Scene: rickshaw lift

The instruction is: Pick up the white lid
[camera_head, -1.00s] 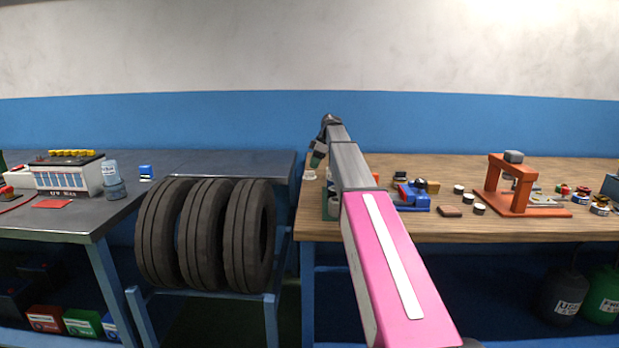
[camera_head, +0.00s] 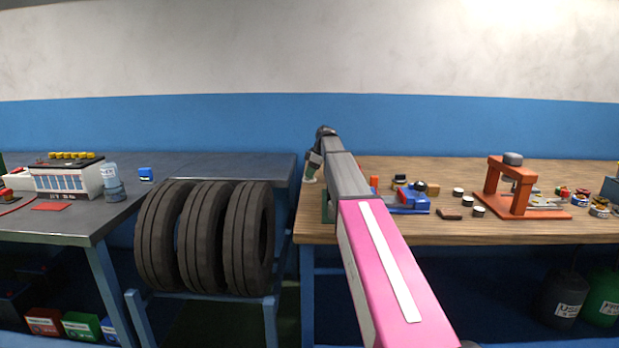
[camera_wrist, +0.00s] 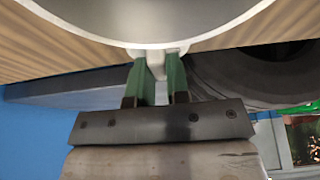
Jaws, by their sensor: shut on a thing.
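The white lid (camera_wrist: 150,18) fills the top of the wrist view as a large round pale disc with a white rim. My gripper (camera_wrist: 157,62) has green fingers, which are shut on a small white piece at the lid's near edge. In the head view my gripper (camera_head: 313,165) points down over the left end of the wooden table. A small pale shape there, just below the fingers, may be the lid. My arm hides part of that corner.
The wooden table (camera_head: 465,235) holds a blue tool, small round cans and an orange press (camera_head: 515,187) further right. Three black tyres (camera_head: 205,235) stand on a rack between it and the grey metal table (camera_head: 80,228). The wooden table's left edge is close to my gripper.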

